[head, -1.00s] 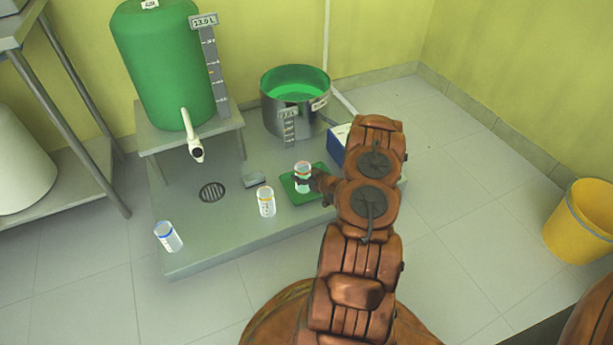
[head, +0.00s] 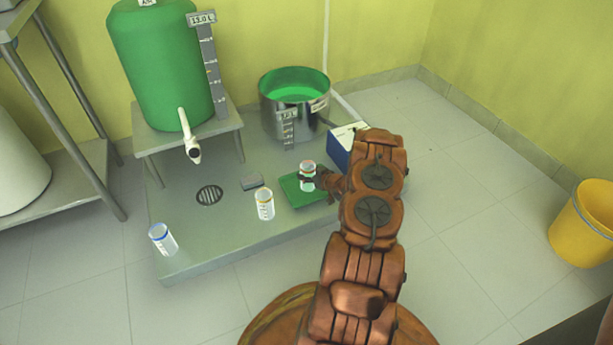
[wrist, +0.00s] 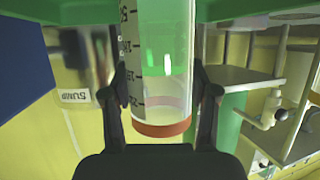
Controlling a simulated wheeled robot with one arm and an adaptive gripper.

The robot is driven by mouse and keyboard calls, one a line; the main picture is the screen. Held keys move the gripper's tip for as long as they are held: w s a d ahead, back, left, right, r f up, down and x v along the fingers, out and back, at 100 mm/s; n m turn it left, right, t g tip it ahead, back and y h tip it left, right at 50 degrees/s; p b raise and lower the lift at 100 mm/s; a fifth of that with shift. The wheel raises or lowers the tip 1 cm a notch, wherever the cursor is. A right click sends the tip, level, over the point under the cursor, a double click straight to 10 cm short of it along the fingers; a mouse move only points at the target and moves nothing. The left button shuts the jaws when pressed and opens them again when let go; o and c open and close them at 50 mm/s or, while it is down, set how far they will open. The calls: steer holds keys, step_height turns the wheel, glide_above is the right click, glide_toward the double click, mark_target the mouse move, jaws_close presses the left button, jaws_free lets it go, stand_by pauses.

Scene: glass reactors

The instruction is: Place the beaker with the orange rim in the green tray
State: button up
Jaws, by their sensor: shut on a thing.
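A beaker with a blue rim (head: 163,239) stands at the platform's front left.
A steel pot with green liquid (head: 292,105) and a blue-and-white box (head: 345,143) stand behind the tray. A green tank with a tap (head: 160,65) stands back left. A floor drain (head: 209,195) and a small grey block (head: 251,181) lie left of the tray.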

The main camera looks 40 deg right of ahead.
steer(key=o, duration=1.2)
